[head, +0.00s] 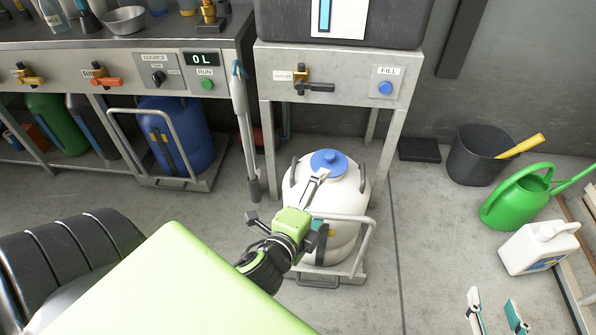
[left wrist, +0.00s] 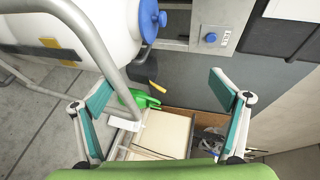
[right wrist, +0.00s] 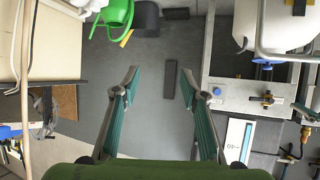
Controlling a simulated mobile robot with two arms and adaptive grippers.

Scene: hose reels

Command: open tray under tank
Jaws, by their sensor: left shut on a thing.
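The white tank (head: 346,185) with a blue lid (head: 329,161) stands on a low grey tray (head: 298,278) on the floor, partly beneath a metal stand. The tray's grey tubular handle (head: 369,238) rises in front of the tank. My left gripper (head: 322,207) is at the handle's upper left and shut on it, its fingers well apart. In the left wrist view the handle tube (left wrist: 92,38) runs close up between the fingers (left wrist: 168,92), nearer the left one. My right gripper (head: 495,308) is open and empty at the lower right, also in the right wrist view (right wrist: 160,85).
The stand (head: 268,85) carries a FILL button and an outlet valve. A blue tank (head: 176,135) on another handled tray stands left. A black bucket (head: 470,163), green watering can (head: 510,203) and white jug (head: 535,250) stand right.

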